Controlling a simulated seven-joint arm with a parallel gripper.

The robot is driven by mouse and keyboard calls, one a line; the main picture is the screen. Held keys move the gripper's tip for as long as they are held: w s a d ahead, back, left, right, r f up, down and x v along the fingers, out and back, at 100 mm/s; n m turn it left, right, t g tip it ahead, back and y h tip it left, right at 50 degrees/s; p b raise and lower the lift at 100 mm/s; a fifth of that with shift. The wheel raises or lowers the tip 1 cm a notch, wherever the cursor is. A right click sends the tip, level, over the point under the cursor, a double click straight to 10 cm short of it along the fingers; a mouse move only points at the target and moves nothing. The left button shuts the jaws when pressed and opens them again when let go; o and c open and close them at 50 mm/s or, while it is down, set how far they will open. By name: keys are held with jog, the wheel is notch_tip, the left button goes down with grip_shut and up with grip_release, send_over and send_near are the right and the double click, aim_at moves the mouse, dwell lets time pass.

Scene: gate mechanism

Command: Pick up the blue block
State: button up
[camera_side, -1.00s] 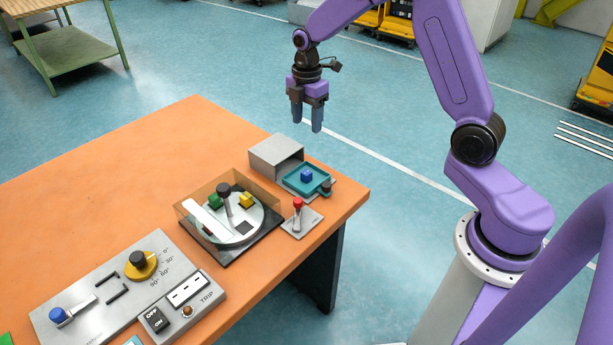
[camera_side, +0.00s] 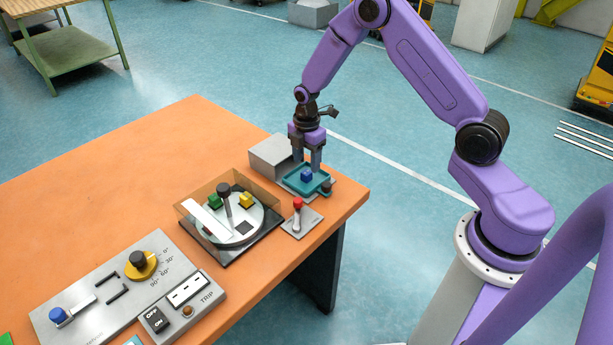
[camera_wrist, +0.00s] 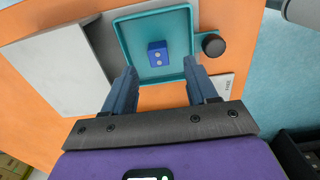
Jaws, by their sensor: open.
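The blue block (camera_side: 306,176) sits in a shallow teal tray (camera_side: 293,187) near the table's far right corner. In the wrist view the block (camera_wrist: 158,54) shows light dots and lies apart from the tray walls (camera_wrist: 124,49). My gripper (camera_side: 307,168) is over the tray, pointing down, with its two fingers apart. In the wrist view the open fingers (camera_wrist: 161,77) are empty, and the block shows beyond their tips, between their lines. I cannot tell the exact height of the tips above the block.
A grey box (camera_side: 270,155) stands right beside the tray. A dark knob (camera_wrist: 213,44) is at the tray's side. A red-topped lever (camera_side: 298,207) and a clear-walled turntable (camera_side: 237,222) are nearer the camera. A control panel (camera_side: 105,292) lies at front left.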

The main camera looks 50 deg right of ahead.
aim_at(306, 172)
jog(key=shift+w+f, duration=0.1)
jog(key=shift+f, duration=2)
grip_shut()
jog(key=shift+r, duration=0.15)
